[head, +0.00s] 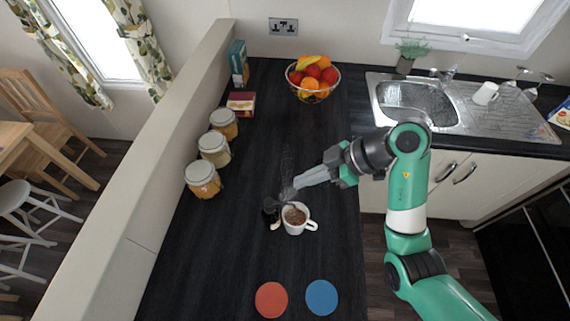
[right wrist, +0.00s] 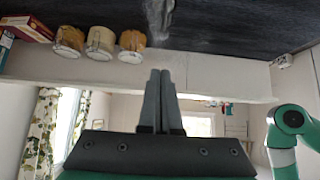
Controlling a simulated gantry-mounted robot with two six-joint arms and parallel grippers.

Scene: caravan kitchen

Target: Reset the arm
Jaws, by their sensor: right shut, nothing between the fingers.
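My right gripper (head: 298,184) reaches in from the right over the dark worktop (head: 235,250). Its fingers are shut with nothing between them, and the right wrist view shows them pressed together (right wrist: 160,75). A white mug (head: 300,228) with brown contents stands just below the fingertips in the head view, apart from them as far as I can tell. A clear, see-through object (head: 287,168) and a small dark item (head: 270,211) are beside the fingertips and mug; their shapes are hard to make out. My left gripper is not in view.
Three jars (head: 214,149) line the left wall. A fruit bowl (head: 313,92), a box (head: 240,103) and a teal carton (head: 237,62) stand behind. A red coaster (head: 271,300) and blue coaster (head: 321,298) lie in front. The sink (head: 415,100) is at the right.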

